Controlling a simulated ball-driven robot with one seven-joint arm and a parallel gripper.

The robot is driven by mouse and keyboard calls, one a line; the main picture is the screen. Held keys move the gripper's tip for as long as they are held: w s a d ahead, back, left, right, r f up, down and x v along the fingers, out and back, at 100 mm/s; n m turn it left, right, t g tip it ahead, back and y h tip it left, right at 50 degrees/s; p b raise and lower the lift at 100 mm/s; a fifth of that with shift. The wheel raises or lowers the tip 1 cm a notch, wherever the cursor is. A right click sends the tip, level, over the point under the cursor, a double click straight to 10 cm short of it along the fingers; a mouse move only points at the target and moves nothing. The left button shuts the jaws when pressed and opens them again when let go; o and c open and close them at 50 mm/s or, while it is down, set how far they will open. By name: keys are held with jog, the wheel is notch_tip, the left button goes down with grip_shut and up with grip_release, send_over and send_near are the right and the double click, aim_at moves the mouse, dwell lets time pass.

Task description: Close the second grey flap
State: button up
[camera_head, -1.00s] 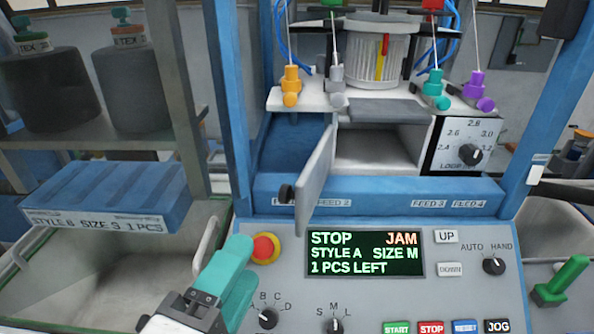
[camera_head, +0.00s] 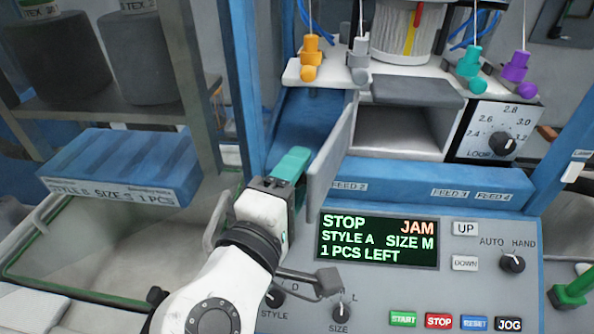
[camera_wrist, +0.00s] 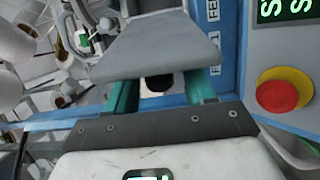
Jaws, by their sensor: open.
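An upright grey flap (camera_head: 333,152) stands swung out at the left side of an open compartment (camera_head: 398,132), above the FEED 2 label. I cannot tell whether it is the second flap. My gripper (camera_head: 298,172) has teal fingers and is open at the left side of this flap. In the wrist view, the flap (camera_wrist: 160,45) crosses in front of the fingertips and hides them. A dark round knob (camera_wrist: 158,82) shows between the fingers (camera_wrist: 162,92), apart from both. The knob is hidden in the head view. Another grey panel (camera_head: 415,92) lies nearly flat above the opening.
The control panel's display (camera_head: 378,240) reads STOP and JAM. A red stop button (camera_wrist: 284,95) is close to the gripper's right in the wrist view. Yarn guides, including an orange one (camera_head: 311,50), stand above the compartment. A blue post (camera_head: 240,90) rises at the left.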

jog(key=shift+w+d, duration=0.1)
jog(key=shift+w, duration=0.2)
jog(key=shift+c, duration=0.3)
grip_shut()
